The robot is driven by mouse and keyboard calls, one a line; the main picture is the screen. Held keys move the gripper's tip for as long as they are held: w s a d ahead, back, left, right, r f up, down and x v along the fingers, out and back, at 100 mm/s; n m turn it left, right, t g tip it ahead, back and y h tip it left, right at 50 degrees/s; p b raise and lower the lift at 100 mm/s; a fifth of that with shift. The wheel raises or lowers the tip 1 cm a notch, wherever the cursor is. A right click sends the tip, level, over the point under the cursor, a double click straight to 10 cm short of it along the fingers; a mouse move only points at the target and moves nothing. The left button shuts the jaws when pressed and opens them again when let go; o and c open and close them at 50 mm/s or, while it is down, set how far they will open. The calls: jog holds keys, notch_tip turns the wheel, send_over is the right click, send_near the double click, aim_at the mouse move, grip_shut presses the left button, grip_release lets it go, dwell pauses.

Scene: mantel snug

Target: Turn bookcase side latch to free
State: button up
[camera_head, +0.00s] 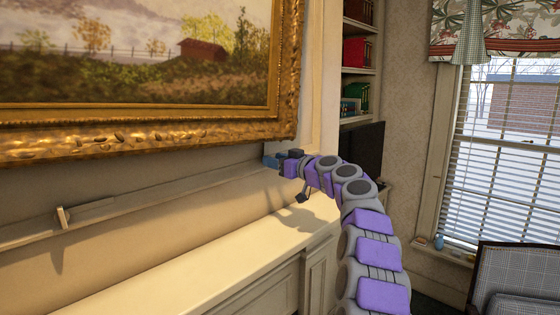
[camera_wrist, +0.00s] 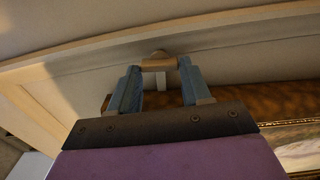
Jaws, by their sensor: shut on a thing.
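In the wrist view, my gripper (camera_wrist: 159,70) has its two blue fingers on either side of a small tan crossbar, the latch (camera_wrist: 158,64). The fingers are shut on its two ends. A rounded pivot sits behind the bar, and a pale stem shows between the fingers. The bar lies crosswise between the fingertips. In the head view, my gripper (camera_head: 271,160) is at the wall rail just below the painting's lower right corner, near the bookcase; the latch it holds is hidden there.
A similar pale latch (camera_head: 62,217) stands upright on the rail at the left. The gilt-framed painting (camera_head: 150,140) hangs close above my gripper. A cream ledge (camera_head: 200,255) runs below. The bookcase (camera_head: 358,70) with books is behind right; a plaid chair (camera_head: 515,270) is at right.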

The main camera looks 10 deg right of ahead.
jog(key=shift+a+m, duration=0.1)
jog(key=shift+m, duration=0.3)
jog(key=m+p, duration=0.9)
jog(key=m, duration=0.7)
jog(key=shift+w+a+m, duration=0.1)
jog(key=shift+w+m, duration=0.05)
jog(key=shift+m, duration=0.25)
jog(key=shift+p, duration=0.3)
jog(key=o, duration=1)
jog(key=shift+a+f+m, duration=0.1)
jog(key=shift+a+m, duration=0.2)
jog(key=shift+a, duration=0.05)
jog(key=shift+o, duration=0.2)
jog(key=b+v, duration=0.1)
jog(key=v, duration=1.6)
jog(key=shift+d+b, duration=0.15)
jog(key=shift+b, duration=0.15)
